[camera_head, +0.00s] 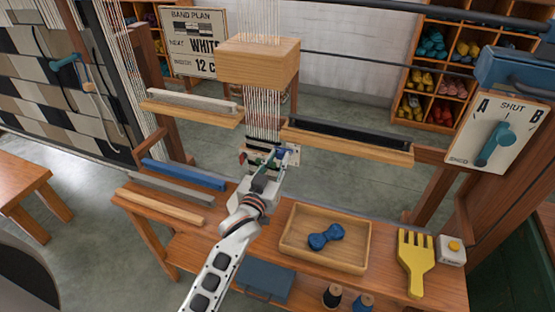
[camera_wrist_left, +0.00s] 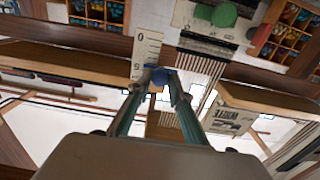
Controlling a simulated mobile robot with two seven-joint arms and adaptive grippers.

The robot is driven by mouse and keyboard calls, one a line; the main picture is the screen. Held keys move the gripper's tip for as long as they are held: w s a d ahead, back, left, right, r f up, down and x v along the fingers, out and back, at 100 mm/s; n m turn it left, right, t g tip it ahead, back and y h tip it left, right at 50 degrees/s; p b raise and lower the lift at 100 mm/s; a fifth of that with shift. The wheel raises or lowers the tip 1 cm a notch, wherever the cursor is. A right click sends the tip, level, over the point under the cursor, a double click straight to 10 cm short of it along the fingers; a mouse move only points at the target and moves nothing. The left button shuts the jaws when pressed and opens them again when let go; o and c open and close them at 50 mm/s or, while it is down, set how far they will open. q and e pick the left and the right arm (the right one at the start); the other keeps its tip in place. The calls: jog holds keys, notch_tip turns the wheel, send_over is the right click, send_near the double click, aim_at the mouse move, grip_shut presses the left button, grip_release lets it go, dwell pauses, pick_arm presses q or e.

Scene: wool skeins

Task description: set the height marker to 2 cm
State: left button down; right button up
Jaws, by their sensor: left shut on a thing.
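My left gripper (camera_head: 280,157) reaches in front of the hanging warp threads below a wooden block. In the left wrist view its two teal fingers (camera_wrist_left: 162,82) close on a small round blue knob, which I take as the height marker (camera_wrist_left: 159,75). The knob sits beside a white scale (camera_wrist_left: 147,50) with the figures 0 and 5. The knob lies near the 5 end in that view; the exact mark is too small to read. In the head view the fingers and wrist largely hide the knob and scale. My right gripper is not in view.
A wooden tray (camera_head: 288,254) with a blue skein (camera_head: 325,236), a yellow comb (camera_head: 415,262) and a white button box (camera_head: 451,250) are on the bench. An A/B lever panel (camera_head: 500,132) stands at right.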

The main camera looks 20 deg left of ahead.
pick_arm(q)
notch_tip(320, 180, down, 3)
jog(key=shift+r+b, duration=0.1)
jog(key=shift+b, duration=0.35)
jog(key=c, duration=1.8)
grip_release()
jog(key=shift+c, duration=0.2)
jog(key=s, duration=1.2)
jog(key=shift+a, duration=0.2)
